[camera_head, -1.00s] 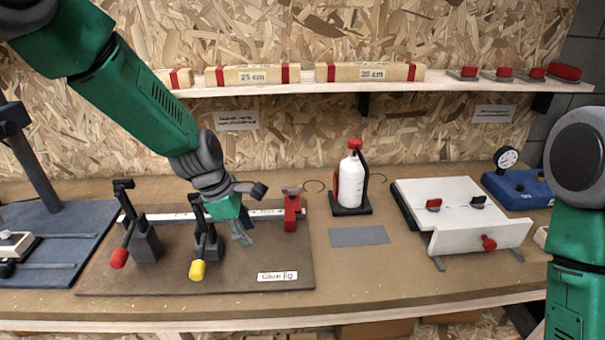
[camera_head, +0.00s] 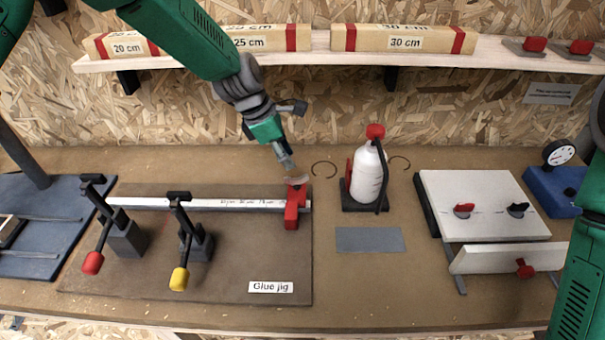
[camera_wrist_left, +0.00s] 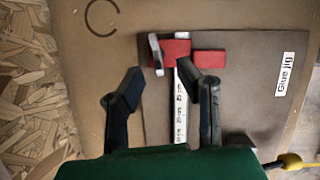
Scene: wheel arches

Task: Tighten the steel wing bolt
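The steel wing bolt (camera_head: 294,180) sits on top of the red stop (camera_head: 291,207) at the right end of the white rail. Its grey wing (camera_wrist_left: 155,54) also shows in the left wrist view, beside the red stop (camera_wrist_left: 178,52). My left gripper (camera_head: 288,163) is just above the bolt, its tips close to the wing. In the left wrist view the two dark fingers (camera_wrist_left: 172,78) stand apart with nothing between them but the rail below. Contact with the bolt cannot be told. My right gripper is out of view; only the arm shows at the right edge.
The glue jig board (camera_head: 230,270) carries a red-handled clamp (camera_head: 124,240) and a yellow-handled clamp (camera_head: 196,243) left of the stop. A white bottle (camera_head: 369,175) stands right of the jig. A shelf (camera_head: 300,59) with wooden blocks hangs above. A grey pad (camera_head: 369,240) lies flat.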

